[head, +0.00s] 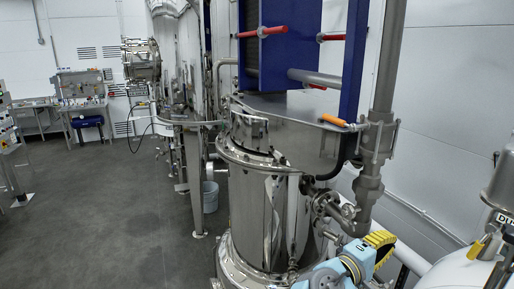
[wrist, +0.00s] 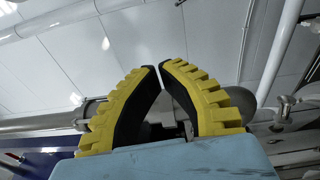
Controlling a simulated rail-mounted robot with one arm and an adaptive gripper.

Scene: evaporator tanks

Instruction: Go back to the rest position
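My gripper (wrist: 157,66) has two curved, yellow-ribbed fingers with black inner pads. In the wrist view their tips come together with only a thin gap, and nothing is held between them. In the head view the gripper (head: 380,243) shows at the lower right, at the end of my light blue arm. It is beside the steel pipes and valve (head: 340,212) of the near tank (head: 265,205). Its fingertips are hard to make out there.
A vertical pipe (head: 385,95) with an orange-handled valve (head: 336,121) rises above my gripper. A white wall (head: 450,120) is on the right. A yellow-handled fitting (head: 477,248) is at the lower right. A bucket (head: 210,196) stands on the open grey floor (head: 110,215).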

